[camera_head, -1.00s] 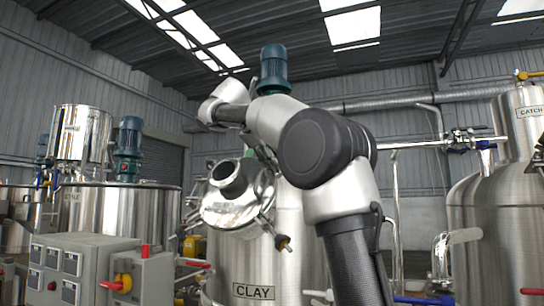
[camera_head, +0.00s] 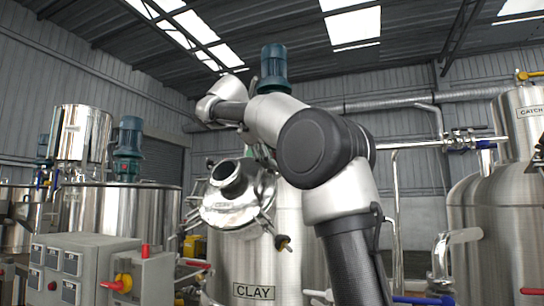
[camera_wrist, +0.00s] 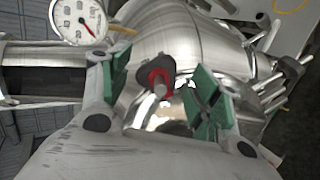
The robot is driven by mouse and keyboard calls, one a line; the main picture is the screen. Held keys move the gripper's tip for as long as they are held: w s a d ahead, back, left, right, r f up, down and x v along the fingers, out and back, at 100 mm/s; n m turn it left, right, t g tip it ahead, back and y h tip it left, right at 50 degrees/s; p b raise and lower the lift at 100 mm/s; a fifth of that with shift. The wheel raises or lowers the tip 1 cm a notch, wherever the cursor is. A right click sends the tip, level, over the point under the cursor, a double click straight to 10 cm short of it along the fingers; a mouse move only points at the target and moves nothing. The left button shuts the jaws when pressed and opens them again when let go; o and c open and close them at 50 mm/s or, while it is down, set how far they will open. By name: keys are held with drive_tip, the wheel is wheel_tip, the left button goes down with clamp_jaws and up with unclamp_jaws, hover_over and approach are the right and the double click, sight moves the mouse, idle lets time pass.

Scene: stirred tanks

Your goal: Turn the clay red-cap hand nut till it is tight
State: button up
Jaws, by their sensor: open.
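The clay tank (camera_head: 290,225) is a steel vessel with a CLAY plate, in the middle of the head view. A round lid with a wide neck (camera_head: 228,205) stands tilted on its front left. In the wrist view, the hand nut (camera_wrist: 157,77) shows as a dark lobed knob with a red ring and a pale stud end at its centre. My gripper (camera_wrist: 162,88) is open, with green pads on either side of the nut. Gaps show between the pads and the nut. In the head view my arm hides the nut and most of the gripper.
A pressure gauge (camera_wrist: 79,20) and a steel pipe (camera_wrist: 40,68) lie left of the nut in the wrist view. A control box (camera_head: 75,268) stands front left. The catch tank (camera_head: 495,230) stands at right. A blue motor (camera_head: 275,70) rises above the clay tank.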

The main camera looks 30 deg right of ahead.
drive_tip(key=v, duration=1.1)
